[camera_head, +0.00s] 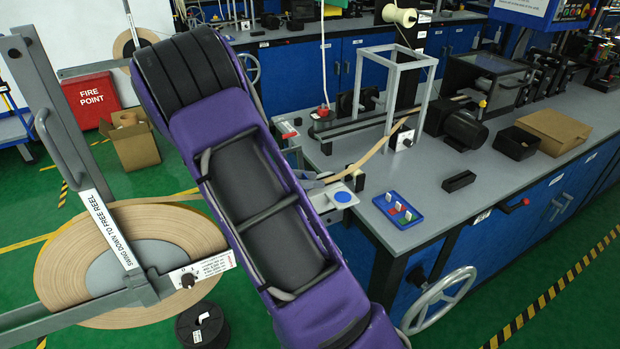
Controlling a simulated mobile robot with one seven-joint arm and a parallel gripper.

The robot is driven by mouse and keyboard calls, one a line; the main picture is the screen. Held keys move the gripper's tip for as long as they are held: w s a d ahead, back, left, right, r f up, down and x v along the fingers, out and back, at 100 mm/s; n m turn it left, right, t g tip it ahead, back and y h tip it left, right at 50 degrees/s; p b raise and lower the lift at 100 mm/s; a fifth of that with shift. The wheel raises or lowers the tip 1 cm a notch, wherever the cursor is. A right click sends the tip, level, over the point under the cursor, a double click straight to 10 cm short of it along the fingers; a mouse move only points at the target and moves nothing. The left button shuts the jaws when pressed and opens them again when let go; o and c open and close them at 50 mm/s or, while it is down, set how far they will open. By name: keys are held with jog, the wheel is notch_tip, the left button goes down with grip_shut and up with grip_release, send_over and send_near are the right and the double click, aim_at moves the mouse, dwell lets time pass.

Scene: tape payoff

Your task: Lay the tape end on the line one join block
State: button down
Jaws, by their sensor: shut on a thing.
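A large reel of tan tape (62,262) stands at the left, and a strip of its tape runs right until my purple arm hides it. My gripper (318,182) shows only in part, small and grey, past the right side of my arm at the bench's near left corner. It is shut on what looks like the tape end; the grip itself is hard to see. A pale block with a blue disc (343,197), apparently the join block, lies just below right of my gripper. Another tan strip (372,158) slopes from beside my gripper up to the grey frame.
A swing-down lever (75,155) crosses the reel. A black spool (202,325) is on the floor.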

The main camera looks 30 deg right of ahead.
jog(key=shift+c, duration=2.3)
grip_release()
jog(key=p+v, duration=0.1)
jog(key=v, duration=1.6)
jog(key=shift+a, duration=0.25)
